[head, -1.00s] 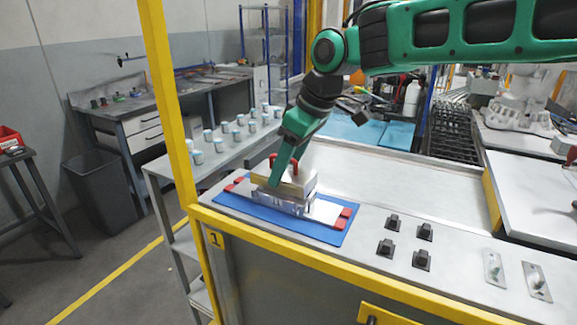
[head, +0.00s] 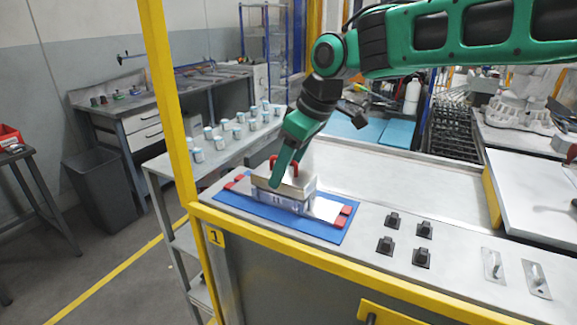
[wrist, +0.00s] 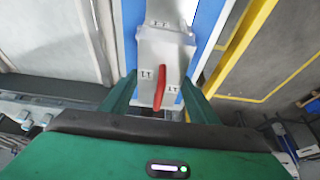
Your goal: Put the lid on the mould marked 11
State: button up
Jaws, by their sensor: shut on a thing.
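The mould (head: 285,200) is a pale metal block with dark marks on its front that look like 11. It stands on a blue mat (head: 232,203). The lid (head: 300,187), with a tan side and a red handle (head: 294,168), is over the mould and looks seated or very close to it; I cannot tell if a gap is left. In the wrist view, the lid (wrist: 175,50) shows a grey top marked 11 and its red handle (wrist: 160,88). My gripper (wrist: 160,100) has one finger on each side of the lid and is shut on it. The near finger hides part of the lid in the head view.
Red blocks (head: 342,215) lie at the ends of a pale plate on the mat. Several black fixtures (head: 422,258) stand to the right on the bench. A yellow post (head: 165,90) and rail (head: 300,258) border the bench. Several cups (head: 198,155) stand on a side table.

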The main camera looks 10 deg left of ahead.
jog(key=shift+f, duration=0.35)
dwell(0.6)
jog(key=o, duration=1.4)
